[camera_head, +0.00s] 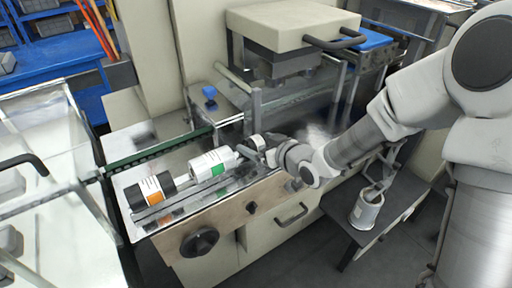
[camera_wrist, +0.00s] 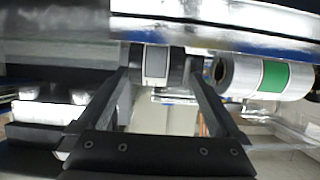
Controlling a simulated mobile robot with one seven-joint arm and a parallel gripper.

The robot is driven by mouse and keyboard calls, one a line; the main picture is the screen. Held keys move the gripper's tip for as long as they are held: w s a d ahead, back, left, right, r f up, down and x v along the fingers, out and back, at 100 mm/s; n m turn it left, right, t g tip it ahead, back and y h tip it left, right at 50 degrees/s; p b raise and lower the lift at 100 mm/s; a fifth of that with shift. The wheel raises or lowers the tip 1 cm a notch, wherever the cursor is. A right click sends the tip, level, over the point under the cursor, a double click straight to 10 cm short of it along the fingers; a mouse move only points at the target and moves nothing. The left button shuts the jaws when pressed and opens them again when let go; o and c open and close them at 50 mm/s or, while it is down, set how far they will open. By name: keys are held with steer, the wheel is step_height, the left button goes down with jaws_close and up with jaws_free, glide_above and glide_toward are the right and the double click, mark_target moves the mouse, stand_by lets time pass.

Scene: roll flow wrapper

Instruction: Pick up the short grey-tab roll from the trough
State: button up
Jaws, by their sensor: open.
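The short grey-tab roll (camera_wrist: 155,64) shows in the wrist view, with a grey tab, a white edge and dark ends. In the head view a small pale roll (camera_head: 257,141), seemingly the same one, is at the right end of the trough (camera_head: 181,196), partly hidden by my gripper. My gripper (camera_head: 263,153) is open at that end. In the wrist view its two fingers (camera_wrist: 160,78) reach toward the roll, one to each side of it. I cannot tell whether they touch it.
A white roll with a green tab (camera_head: 212,163) lies beside it, also in the wrist view (camera_wrist: 262,76). A metal post (camera_head: 256,104) stands close behind.

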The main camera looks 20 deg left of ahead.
mark_target(251, 139)
steer(key=b+x, duration=0.1)
steer(key=x, duration=0.4)
steer(key=shift+w+d+f, duration=0.15)
steer(key=shift+w+f, duration=0.05)
steer(key=shift+w, duration=0.05)
steer(key=c, duration=1.4)
